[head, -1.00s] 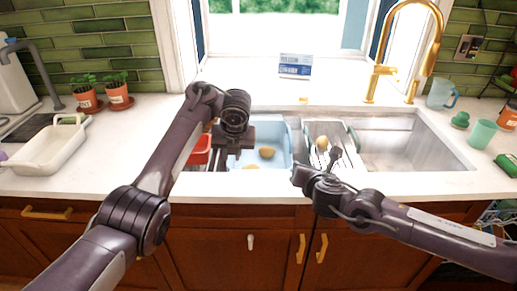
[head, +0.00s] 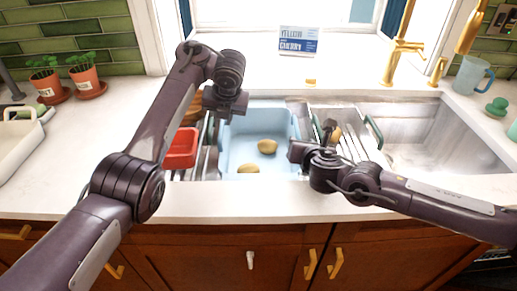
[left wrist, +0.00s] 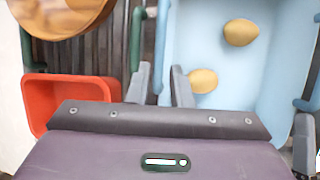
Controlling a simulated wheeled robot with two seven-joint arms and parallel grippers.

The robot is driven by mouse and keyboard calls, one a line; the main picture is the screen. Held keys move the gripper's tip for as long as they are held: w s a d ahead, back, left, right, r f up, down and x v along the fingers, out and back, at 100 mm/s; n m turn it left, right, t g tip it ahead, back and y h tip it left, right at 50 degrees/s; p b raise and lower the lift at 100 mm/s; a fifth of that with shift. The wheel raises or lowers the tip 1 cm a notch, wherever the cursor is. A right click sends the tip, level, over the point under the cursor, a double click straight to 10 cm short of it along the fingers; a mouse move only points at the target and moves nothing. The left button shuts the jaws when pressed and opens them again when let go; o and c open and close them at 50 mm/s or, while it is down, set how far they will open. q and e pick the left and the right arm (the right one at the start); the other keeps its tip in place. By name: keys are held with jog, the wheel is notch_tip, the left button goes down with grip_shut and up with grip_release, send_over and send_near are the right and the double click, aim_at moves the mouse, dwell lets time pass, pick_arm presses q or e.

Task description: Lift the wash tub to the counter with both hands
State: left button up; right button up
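The light blue wash tub (head: 238,136) sits in the sink with two yellow, potato-like items (head: 267,146) in it. In the left wrist view the tub (left wrist: 270,75) fills the right half, with a blue handle bar (left wrist: 161,40) along its left side. My left gripper (head: 222,118) is over the tub's left side. In the left wrist view its fingers (left wrist: 160,85) are apart, with the blue bar between them in the picture; contact cannot be told. My right gripper (head: 302,152) is by the tub's right side. Its fingers are not clear.
A red container (head: 182,150) and a round wooden item (left wrist: 62,15) are left of the tub. A rack with a green handle (head: 373,131) stands on its right, before an empty basin (head: 435,135). A gold faucet (head: 398,50) rises behind. The front counter strip (head: 250,205) is clear.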

aim_at(221, 129)
pick_arm(q)
jog(key=shift+s+r, duration=0.1)
jog(key=shift+s, duration=0.1)
pick_arm(e)
jog(key=shift+s+r, duration=0.1)
jog(key=shift+s, duration=0.05)
